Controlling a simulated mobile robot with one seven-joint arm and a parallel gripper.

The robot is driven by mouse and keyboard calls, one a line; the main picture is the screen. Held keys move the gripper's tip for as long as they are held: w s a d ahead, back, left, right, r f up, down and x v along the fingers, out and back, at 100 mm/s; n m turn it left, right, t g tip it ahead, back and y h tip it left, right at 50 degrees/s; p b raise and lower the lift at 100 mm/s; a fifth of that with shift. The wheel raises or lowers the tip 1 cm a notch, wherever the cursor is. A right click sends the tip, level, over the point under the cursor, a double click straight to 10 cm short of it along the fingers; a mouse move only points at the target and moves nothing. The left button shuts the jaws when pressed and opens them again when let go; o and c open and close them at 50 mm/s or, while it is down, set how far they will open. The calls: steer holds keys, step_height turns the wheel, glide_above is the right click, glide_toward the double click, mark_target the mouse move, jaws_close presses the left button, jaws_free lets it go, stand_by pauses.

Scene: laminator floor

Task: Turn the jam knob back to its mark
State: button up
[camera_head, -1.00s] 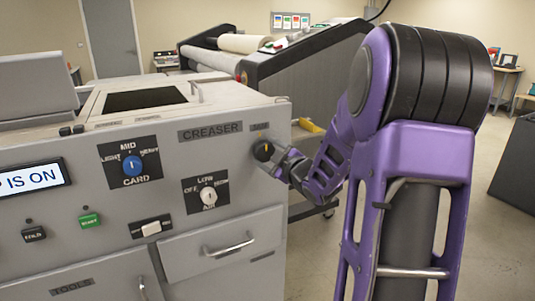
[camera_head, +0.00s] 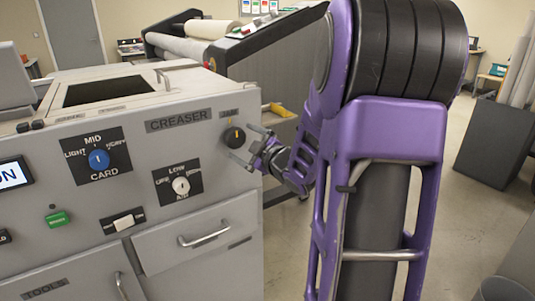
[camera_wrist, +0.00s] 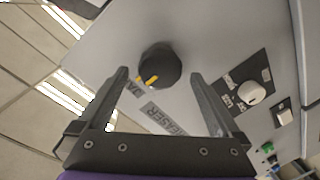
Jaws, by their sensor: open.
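The jam knob (camera_head: 234,137) is a round black knob with a yellow pointer line, at the upper right of the grey creaser front, under a small label partly legible as "JAM". In the head view its pointer stands about upright. In the wrist view the knob (camera_wrist: 160,66) lies ahead, between and beyond the fingertips, its yellow line towards its lower side.
The blue card knob (camera_head: 99,159), white air knob (camera_head: 181,185), white rocker switch (camera_head: 124,222) and green start button (camera_head: 58,218) share the panel. A drawer handle (camera_head: 204,235) sticks out below. A roller machine (camera_head: 280,70) stands behind.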

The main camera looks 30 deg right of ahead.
steer(key=s+d+r+p, duration=0.1)
steer(key=s, duration=1.3)
steer(key=shift+d+r, duration=0.15)
steer(key=shift+r, duration=0.1)
